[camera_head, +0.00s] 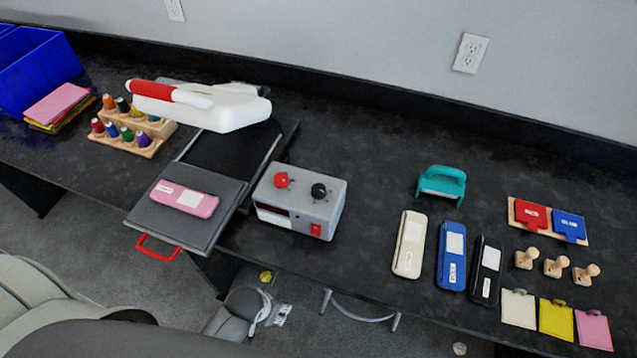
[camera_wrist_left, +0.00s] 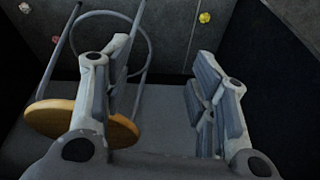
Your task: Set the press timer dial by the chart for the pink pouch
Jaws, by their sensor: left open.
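The pink pouch (camera_head: 184,200), with a white patch and a small label, lies on the press's dark pulled-out tray (camera_head: 228,188), which has a red front handle. The white press top (camera_head: 225,112) with a red grip is raised behind it. The grey timer box (camera_head: 318,213) stands right of the tray. It has a red knob (camera_head: 281,180) and a black knob (camera_head: 319,190) on top, and a dark display and red button in front. Dial markings are too small to read. I see no clear chart. My left gripper (camera_wrist_left: 160,80) is open and empty, below the table's front edge. My right gripper is out of view.
Cream (camera_head: 409,245), blue (camera_head: 451,257) and black (camera_head: 485,272) pouches lie right of the box, near a teal-handled tool (camera_head: 441,183). Further right are red and blue cards, wooden stamps and coloured tags. Thread spools and blue bins stand left. A round-seated stool (camera_wrist_left: 55,120) is below.

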